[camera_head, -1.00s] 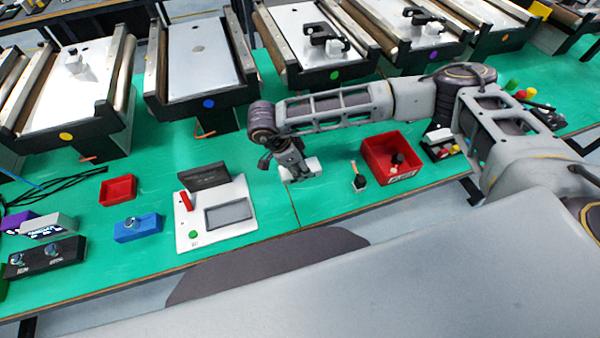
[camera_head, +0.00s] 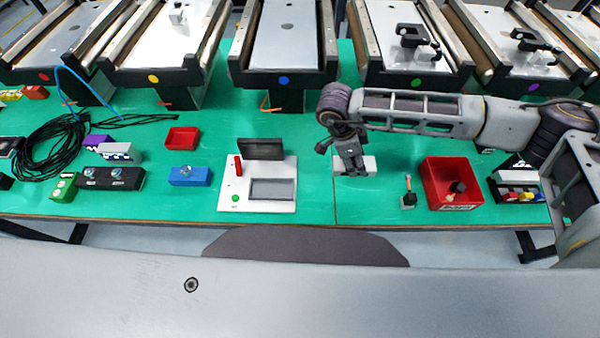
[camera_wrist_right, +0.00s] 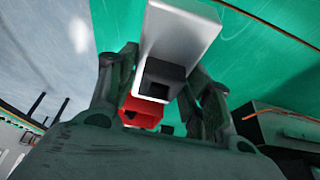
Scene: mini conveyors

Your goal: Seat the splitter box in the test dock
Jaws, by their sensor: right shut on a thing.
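The white splitter box (camera_head: 369,164) is in my right gripper (camera_head: 352,170), over the green table right of the test dock. The right wrist view shows the box (camera_wrist_right: 180,38) between the two fingers of the gripper (camera_wrist_right: 165,75), with a dark socket on its near end. The fingers are shut on its sides. The test dock (camera_head: 228,202) is a white plate with a grey rectangular recess, a raised dark lid at the back, a red lever and a green button. The recess looks empty. The box is apart from the dock. My left gripper is not in view.
A red bin (camera_head: 437,178) with small parts and a small plug-like part (camera_head: 409,197) lie right of the gripper. A blue box (camera_head: 190,177), a red tray (camera_head: 182,137) and coiled black cable (camera_head: 45,150) lie left of the dock. Mini conveyors (camera_head: 283,78) line the back.

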